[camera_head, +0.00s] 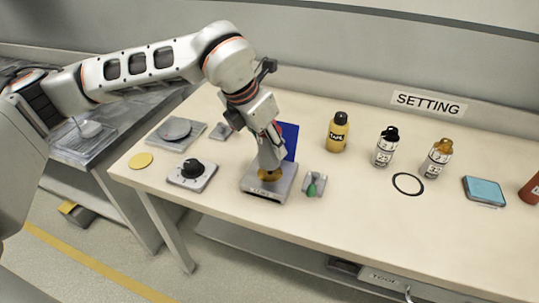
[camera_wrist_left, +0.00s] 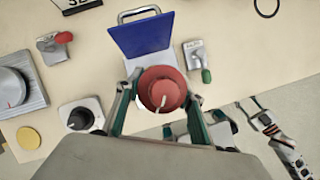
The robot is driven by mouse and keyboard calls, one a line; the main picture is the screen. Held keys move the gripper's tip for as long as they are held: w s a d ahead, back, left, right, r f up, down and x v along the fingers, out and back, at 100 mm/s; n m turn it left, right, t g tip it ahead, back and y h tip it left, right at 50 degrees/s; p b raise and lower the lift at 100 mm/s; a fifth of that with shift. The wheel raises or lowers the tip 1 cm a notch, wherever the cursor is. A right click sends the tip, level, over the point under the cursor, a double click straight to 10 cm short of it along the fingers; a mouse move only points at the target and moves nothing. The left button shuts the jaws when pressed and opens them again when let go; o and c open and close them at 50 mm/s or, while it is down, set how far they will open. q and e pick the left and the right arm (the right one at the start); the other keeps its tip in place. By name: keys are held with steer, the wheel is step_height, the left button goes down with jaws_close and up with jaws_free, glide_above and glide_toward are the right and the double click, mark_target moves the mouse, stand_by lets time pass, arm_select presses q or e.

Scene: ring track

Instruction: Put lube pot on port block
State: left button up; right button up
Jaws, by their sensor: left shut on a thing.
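My left gripper (camera_head: 269,170) points down over the port block (camera_head: 262,192), a low grey block with a dark label and a raised blue panel (camera_head: 290,138) at its back. It is shut on a small round thing, seemingly the lube pot, which looks amber in the head view. In the left wrist view its top looks red (camera_wrist_left: 162,90), between the two fingers. The pot is at the block's top; I cannot tell whether it rests there. The block's middle is hidden by the gripper. In the left wrist view, what seems my right gripper (camera_wrist_left: 248,108) shows small at lower right.
Left of the block stand a black knob on a base (camera_head: 192,173), a yellow disc (camera_head: 140,161) and a grey dial plate (camera_head: 175,130). A green-tipped lever (camera_head: 312,186) stands close at its right. Bottles (camera_head: 387,147), a black ring (camera_head: 408,184) and a blue pad (camera_head: 484,190) are farther right.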

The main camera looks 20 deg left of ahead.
mark_target(260, 138)
arm_select(q)
steer(key=shift+f, duration=2)
arm_select(e)
steer(key=shift+s+f, duration=0.2)
steer(key=shift+f, duration=0.2)
arm_select(q)
steer(key=shift+f, duration=0.15)
steer(key=o, duration=1.2)
steer(key=shift+r, duration=0.25)
steer(key=p+v, duration=0.1)
steer(key=v, duration=0.9)
steer(key=shift+r, duration=0.2)
steer(key=shift+v, duration=0.8)
arm_select(e)
steer(key=shift+s+a+r, duration=0.15)
steer(key=shift+s+r, duration=0.15)
steer(key=shift+r, duration=0.05)
